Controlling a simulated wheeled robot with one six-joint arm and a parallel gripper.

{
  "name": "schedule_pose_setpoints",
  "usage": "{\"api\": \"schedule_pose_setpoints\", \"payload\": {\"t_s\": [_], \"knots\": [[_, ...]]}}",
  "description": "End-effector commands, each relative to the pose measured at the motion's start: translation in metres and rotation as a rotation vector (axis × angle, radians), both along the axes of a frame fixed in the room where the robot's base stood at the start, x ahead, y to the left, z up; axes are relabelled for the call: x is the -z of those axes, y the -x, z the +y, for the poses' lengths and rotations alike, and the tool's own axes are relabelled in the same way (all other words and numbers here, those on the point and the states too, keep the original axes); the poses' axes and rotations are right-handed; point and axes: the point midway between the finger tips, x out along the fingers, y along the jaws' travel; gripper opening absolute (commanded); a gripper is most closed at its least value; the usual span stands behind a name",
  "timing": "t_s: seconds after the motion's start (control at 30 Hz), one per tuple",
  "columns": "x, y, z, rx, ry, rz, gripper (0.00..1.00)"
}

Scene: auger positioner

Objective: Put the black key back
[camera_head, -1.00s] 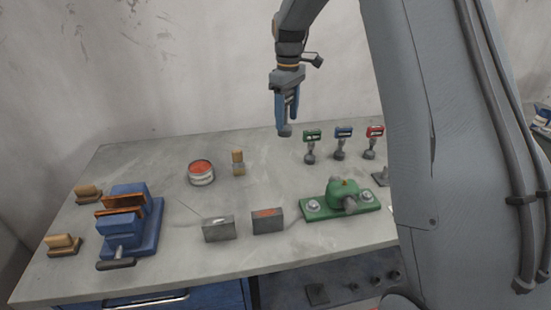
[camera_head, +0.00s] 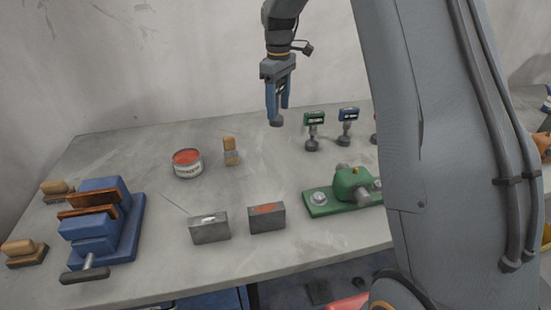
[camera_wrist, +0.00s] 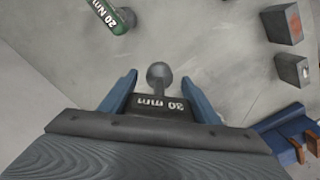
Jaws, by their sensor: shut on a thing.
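My gripper (camera_head: 277,104) hangs above the back of the workbench, its blue fingers shut on the black key. In the wrist view the black key (camera_wrist: 160,104) lies between the fingers (camera_wrist: 160,98), with white lettering on its head and a round grey knob pointing away. In the head view only the key's dark knob (camera_head: 277,122) shows clearly, below the fingertips and apart from the bench. A green key (camera_head: 314,120) and a blue key (camera_head: 347,115) stand upright to the right. A red key (camera_head: 374,127) is mostly hidden behind my arm.
A green fixture (camera_head: 352,185), two grey blocks (camera_head: 209,228) (camera_head: 267,218), a red-topped can (camera_head: 187,165), a brush (camera_head: 231,151) and a blue vise (camera_head: 115,230) stand on the grey bench (camera_head: 120,150). My arm covers the bench's right side. Bench below the gripper is clear.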

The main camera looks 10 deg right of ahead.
Motion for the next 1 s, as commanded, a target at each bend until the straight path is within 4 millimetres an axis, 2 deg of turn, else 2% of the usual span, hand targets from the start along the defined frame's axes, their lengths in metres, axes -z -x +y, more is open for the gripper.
{"api": "schedule_pose_setpoints", "payload": {"t_s": [0.03, 0.33, 0.6, 0.87, 1.0], "knots": [[0.01, -0.003, 0.0, 0.0, 0.0, -0.001, 0.16], [0.032, -0.006, 0.0, 0.0, 0.0, 0.001, 0.16], [0.074, -0.005, 0.0, 0.0, 0.0, 0.001, 0.16], [0.094, -0.005, 0.0, 0.0, 0.0, 0.001, 0.16], [0.112, -0.005, 0.0, 0.0, 0.0, 0.001, 0.16]]}}
